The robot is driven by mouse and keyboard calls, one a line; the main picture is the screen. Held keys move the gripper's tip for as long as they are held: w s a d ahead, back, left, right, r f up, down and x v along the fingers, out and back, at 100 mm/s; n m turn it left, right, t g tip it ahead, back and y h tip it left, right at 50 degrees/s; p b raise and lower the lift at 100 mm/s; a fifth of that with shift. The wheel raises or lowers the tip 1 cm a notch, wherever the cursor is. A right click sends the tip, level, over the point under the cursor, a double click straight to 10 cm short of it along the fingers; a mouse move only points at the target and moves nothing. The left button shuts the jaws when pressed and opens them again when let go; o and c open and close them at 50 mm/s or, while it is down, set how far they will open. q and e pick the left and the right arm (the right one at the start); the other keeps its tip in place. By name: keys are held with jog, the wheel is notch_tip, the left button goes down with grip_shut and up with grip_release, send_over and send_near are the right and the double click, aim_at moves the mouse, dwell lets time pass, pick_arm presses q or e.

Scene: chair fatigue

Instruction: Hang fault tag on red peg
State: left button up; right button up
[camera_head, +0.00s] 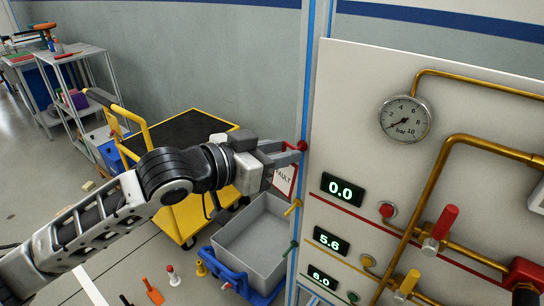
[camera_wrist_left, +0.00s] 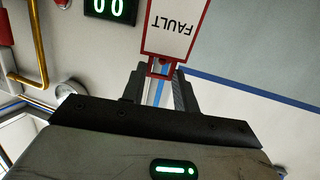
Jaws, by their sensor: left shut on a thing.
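The fault tag (camera_head: 285,179) is a white card with a red border and the word FAULT. It hangs below the fingertips of my left gripper (camera_head: 288,153), which is shut on its top end. The red peg (camera_head: 302,145) sticks out at the left edge of the panel, right at the fingertips. In the left wrist view the tag (camera_wrist_left: 174,32) appears upside down, its narrow red end between the fingers (camera_wrist_left: 160,72). I cannot tell whether the tag's hole is around the peg. My right gripper is not in view.
A yellow peg (camera_head: 293,207) and a green peg (camera_head: 291,247) sit lower on the panel edge. The panel (camera_head: 350,90) carries a gauge (camera_head: 405,119), pipes and displays. A grey bin (camera_head: 258,238) and a yellow cart (camera_head: 185,215) stand below and behind my arm.

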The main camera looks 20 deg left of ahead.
pick_arm(q)
jog(key=shift+w+d, duration=0.35)
jog(key=shift+w, duration=0.4)
jog(key=shift+w+d+f+p, duration=0.2)
jog(key=shift+w+f+p, duration=0.1)
jog(key=shift+w+f, duration=0.15)
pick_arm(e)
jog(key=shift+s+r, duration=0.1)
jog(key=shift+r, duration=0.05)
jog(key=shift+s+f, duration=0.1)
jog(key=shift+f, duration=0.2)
pick_arm(q)
jog(key=o, duration=0.9)
jog(key=shift+o, duration=0.5)
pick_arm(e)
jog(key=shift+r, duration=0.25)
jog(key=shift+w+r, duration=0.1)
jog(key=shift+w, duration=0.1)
